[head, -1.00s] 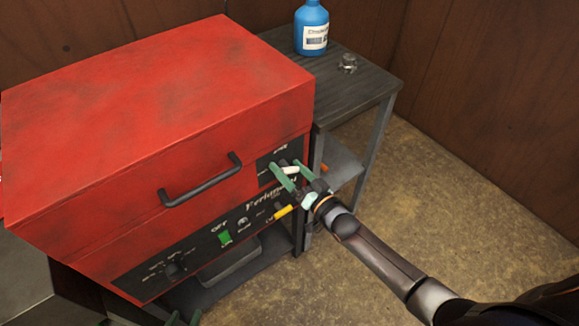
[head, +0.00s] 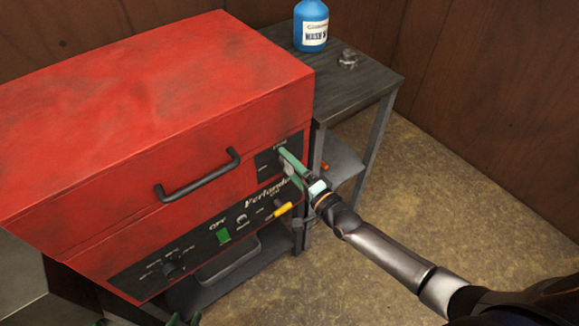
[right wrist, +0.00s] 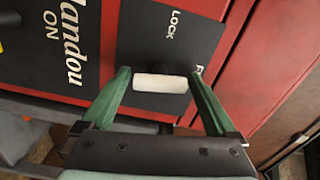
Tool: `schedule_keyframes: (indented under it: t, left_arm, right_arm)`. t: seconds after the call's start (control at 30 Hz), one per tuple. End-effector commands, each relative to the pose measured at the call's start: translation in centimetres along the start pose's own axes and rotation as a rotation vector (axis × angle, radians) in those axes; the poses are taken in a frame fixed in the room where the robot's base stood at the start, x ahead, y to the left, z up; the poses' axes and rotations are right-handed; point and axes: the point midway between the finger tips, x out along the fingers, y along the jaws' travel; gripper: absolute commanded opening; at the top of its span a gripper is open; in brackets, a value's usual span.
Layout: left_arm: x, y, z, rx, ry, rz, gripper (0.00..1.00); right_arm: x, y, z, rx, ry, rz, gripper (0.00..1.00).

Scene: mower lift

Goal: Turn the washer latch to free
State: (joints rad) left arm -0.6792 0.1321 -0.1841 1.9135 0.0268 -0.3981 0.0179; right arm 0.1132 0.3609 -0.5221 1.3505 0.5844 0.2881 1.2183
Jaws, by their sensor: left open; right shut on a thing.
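The washer latch is a white bar handle (right wrist: 160,83) on a black plate (right wrist: 170,40) on the red washer's (head: 150,110) front. In the right wrist view it lies crosswise between the green fingers of my right gripper (right wrist: 157,90), which is shut on it. "LOCK" shows beside it; a second label starting with "F" is partly covered by a finger. In the head view my right gripper (head: 290,168) mostly hides the latch at the panel's right end. My left gripper (head: 182,319) barely shows at the bottom edge, open and apart from the washer.
The black lid handle (head: 200,178) is left of the latch. A grey shelf table (head: 370,83) with a blue bottle (head: 311,25) stands right of the washer. Floor at right is clear.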

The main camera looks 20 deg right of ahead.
Motion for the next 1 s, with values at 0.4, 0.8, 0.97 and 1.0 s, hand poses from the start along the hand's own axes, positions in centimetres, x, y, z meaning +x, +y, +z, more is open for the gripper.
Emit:
schedule_keyframes:
  t: [0.4, 0.8, 0.97, 1.0]
  left_arm:
    - [0.51, 0.58, 0.14, 0.000, -0.002, 0.013, 0.50]
    - [0.53, 0.73, -0.39, 0.001, 0.009, 0.017, 0.50]
    - [0.54, 0.71, -0.39, 0.001, 0.009, 0.016, 0.50]
    - [0.54, 0.70, -0.39, 0.001, 0.009, 0.016, 0.50]
  right_arm:
    - [-0.09, 0.25, 0.03, 0.161, -0.001, 0.004, 0.38]
    - [-0.08, 0.21, 0.04, 0.180, -0.001, 0.005, 0.38]
    - [-0.08, 0.21, 0.04, 0.181, 0.000, 0.004, 0.99]
    - [-0.08, 0.20, 0.04, 0.180, 0.000, 0.004, 1.00]
